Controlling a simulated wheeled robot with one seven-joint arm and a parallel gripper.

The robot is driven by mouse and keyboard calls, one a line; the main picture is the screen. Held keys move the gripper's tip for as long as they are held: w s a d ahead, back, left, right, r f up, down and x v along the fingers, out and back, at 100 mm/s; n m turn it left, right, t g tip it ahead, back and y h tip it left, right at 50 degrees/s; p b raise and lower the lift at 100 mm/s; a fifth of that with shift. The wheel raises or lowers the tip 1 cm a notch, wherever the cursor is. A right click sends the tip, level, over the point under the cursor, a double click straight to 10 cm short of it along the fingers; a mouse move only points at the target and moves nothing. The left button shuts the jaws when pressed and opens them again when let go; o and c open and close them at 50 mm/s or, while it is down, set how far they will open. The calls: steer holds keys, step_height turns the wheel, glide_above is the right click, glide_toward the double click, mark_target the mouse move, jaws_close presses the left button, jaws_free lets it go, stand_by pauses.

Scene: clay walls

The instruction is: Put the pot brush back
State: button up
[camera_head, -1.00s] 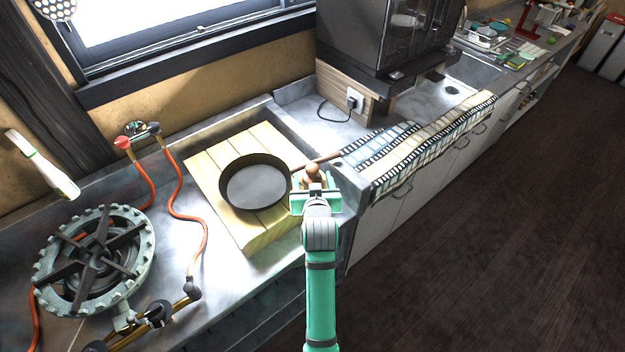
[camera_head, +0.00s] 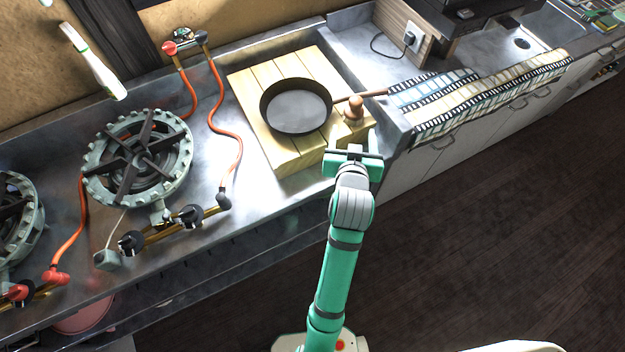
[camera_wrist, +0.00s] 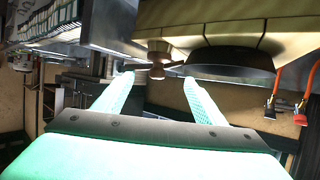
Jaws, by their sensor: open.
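A small brown wooden knobbed object (camera_head: 353,109), which looks like the pot brush, stands upright on the right end of the pale wooden board (camera_head: 252,88). It is beside the handle of the black pan (camera_head: 297,106). My gripper (camera_head: 353,146) is open and empty, just in front of the board's right front corner, apart from the brush. In the wrist view, the brush (camera_wrist: 158,60) shows beyond and between my two open fingers (camera_wrist: 155,85), with the pan (camera_wrist: 230,62) to its right.
The pan's handle (camera_head: 368,95) sticks out right over the sink edge. Gas burners (camera_head: 138,158) with red hoses (camera_head: 228,140) stand left. A striped cloth (camera_head: 480,98) lies on the right counter edge. A white and green object (camera_head: 92,62) is at upper left. The floor is clear.

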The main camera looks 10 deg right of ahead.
steer(key=s+a+f+t+y, duration=0.1)
steer(key=s+a+f, duration=0.45)
steer(key=s, duration=0.25)
steer(key=s+a+f, duration=0.5)
steer(key=s+a, duration=0.1)
steer(key=s, duration=0.2)
steer(key=s+a+r+n+y, duration=0.1)
steer(key=s+a, duration=0.1)
steer(key=s, duration=0.7)
steer(key=s+a+r+n+t+y, duration=0.1)
steer(key=s+a+r+n, duration=0.1)
steer(key=s, duration=0.7)
steer(key=shift+s+a+r+y, duration=0.2)
steer(key=shift+a+y, duration=0.1)
steer(key=shift+a, duration=0.25)
